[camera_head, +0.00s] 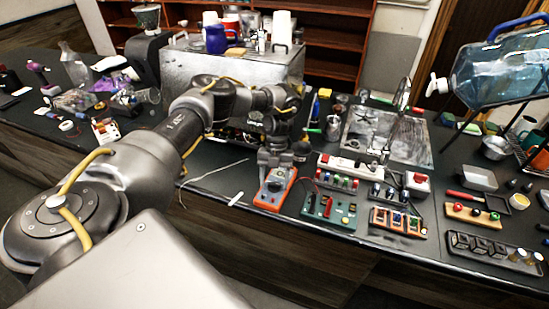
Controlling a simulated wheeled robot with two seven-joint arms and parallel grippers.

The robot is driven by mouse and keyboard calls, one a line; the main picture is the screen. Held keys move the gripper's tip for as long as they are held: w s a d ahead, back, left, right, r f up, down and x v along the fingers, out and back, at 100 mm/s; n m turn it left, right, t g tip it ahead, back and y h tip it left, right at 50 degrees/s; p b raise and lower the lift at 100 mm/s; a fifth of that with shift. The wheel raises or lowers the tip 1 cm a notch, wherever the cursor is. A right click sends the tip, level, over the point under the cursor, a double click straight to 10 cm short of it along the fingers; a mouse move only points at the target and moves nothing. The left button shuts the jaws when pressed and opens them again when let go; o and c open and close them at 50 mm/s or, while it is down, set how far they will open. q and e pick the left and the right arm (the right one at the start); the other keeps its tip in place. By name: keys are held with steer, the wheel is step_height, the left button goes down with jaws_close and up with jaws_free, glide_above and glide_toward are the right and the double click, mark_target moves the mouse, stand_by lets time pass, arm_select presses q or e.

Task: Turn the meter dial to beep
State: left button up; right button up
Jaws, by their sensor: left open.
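The orange multimeter (286,199) lies on the dark counter near its front edge, with a grey face. Its dial is small in this view and its setting cannot be read. My left arm reaches in from the left and bends down over the counter. My left gripper (275,168) is open, pointing down at the upper end of the meter and hiding part of it. I cannot tell whether its fingers touch the meter or the dial. My right gripper is not in view.
A green terminal board (328,208) sits just right of the meter, with an orange switch board (398,221) beyond. A power strip (350,166) lies behind them. A metal brewer box (232,68) stands at the back. A water jug (500,70) is on a stand at right.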

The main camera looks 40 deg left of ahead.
arm_select(q)
steer(key=b+v, duration=0.2)
steer(key=v, duration=0.8)
steer(key=shift+r, duration=0.35)
steer(key=shift+a, duration=0.1)
